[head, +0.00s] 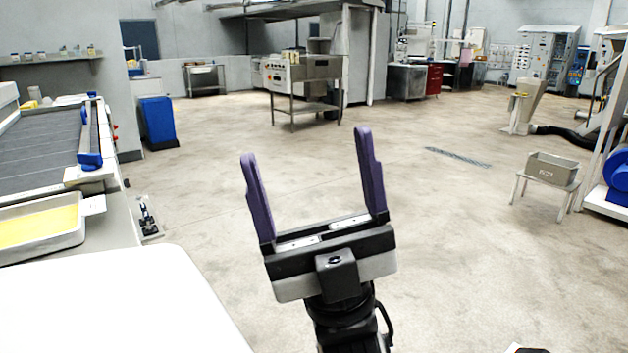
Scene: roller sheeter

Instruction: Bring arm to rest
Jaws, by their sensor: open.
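My gripper (308,146) is in the middle of the head view, raised over the open floor. Its two purple fingers point up and stand wide apart. Nothing is between them. My arm's black wrist shows below it at the bottom of the picture, and the rest of the arm is out of view.
A roller sheeter (40,140) with a grey belt stands at the left. A metal tray (72,240) with yellow contents sits in front of it. A blue bin (158,122) stands behind. A small stool (545,188) bears a grey crate at the right. The middle floor is clear.

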